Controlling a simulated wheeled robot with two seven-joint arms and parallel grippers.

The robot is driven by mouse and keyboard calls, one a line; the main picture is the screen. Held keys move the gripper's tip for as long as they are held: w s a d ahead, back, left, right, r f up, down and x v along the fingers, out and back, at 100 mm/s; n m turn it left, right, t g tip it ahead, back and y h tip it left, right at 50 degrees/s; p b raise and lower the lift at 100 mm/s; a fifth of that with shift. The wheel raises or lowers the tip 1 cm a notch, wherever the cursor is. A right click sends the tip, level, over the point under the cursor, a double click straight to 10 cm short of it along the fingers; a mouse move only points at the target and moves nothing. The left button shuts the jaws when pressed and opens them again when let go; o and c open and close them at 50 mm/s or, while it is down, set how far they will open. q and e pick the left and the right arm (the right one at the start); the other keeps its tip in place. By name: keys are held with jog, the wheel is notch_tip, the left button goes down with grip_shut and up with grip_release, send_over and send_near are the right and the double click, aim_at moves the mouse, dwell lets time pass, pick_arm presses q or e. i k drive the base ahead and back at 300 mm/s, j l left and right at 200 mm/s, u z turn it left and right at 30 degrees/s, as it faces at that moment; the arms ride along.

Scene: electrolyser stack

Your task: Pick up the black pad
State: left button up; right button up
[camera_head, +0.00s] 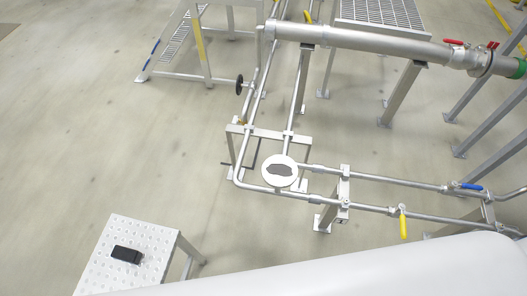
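A small black block-like pad (126,254) lies flat on the white dimpled top of a small metal stand (150,238) at the lower left. It is well apart from the pipes. A round white disc (271,181) with a dark, irregular patch (280,169) on it sits at the pipe corner near the middle. I cannot tell what that dark patch is. Neither of my grippers shows in the head view.
Steel pipes (360,209) on posts run across the middle and right, with yellow (403,223) and blue (470,187) valve handles. A thick pipe (370,41) crosses the upper right. Metal steps (185,40) stand at the top. The floor (80,130) at left is clear.

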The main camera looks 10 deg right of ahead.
aim_at(127, 255)
jog(key=u, duration=1.6)
jog(key=k+j+u, duration=0.1)
jog(key=j+u, duration=0.2)
jog(key=j, duration=0.15)
jog(key=k+j+u, duration=0.1)
jog(key=j+u, duration=0.15)
jog(key=j, duration=0.2)
